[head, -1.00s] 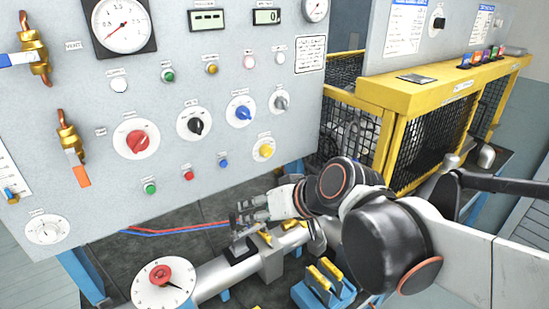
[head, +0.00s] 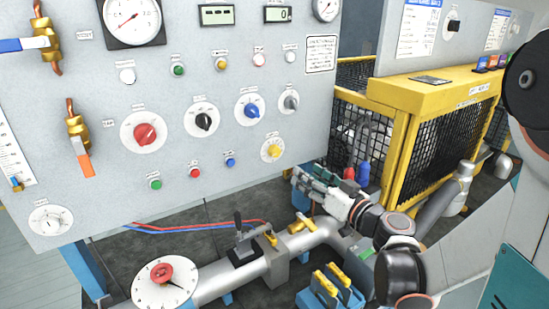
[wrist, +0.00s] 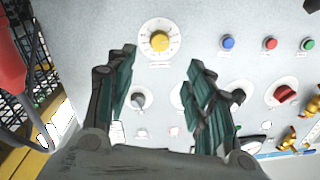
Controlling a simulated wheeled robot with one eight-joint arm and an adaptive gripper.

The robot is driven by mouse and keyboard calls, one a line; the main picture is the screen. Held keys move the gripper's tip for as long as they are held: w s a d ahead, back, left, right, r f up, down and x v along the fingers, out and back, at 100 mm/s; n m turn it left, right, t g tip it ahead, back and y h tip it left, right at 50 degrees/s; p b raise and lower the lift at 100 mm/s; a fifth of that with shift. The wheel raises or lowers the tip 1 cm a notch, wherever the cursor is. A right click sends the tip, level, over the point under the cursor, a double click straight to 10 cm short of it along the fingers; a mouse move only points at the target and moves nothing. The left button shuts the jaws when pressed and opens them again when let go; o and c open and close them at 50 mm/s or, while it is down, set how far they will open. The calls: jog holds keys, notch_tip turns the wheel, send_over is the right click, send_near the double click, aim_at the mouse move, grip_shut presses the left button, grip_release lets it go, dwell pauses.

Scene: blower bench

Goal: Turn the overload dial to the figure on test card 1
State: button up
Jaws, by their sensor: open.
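Several dials with coloured knobs are on the grey panel: red (head: 145,132), black (head: 203,121), blue (head: 250,111), grey (head: 289,103) and yellow (head: 272,149). Their labels are too small to read, so I cannot tell which is the overload dial. White cards with blue headings (head: 417,28) hang at the back right; their figures are unreadable. My gripper (head: 308,184) is open and empty, in front of and below the panel's lower right. In the wrist view my gripper (wrist: 162,70) faces the panel, with the yellow dial (wrist: 160,41) beyond its fingertips, apart from them.
A grey pipe (head: 225,278) with a lever (head: 239,238) and a large white dial with a red knob (head: 164,284) lies below the panel. A blue block with yellow parts (head: 330,292) is in front. A yellow mesh guard (head: 440,135) stands right.

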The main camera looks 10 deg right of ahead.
aim_at(277, 154)
jog(key=b+x, duration=0.2)
jog(key=x, duration=1.1)
jog(key=shift+c, duration=0.3)
jog(key=c, duration=1)
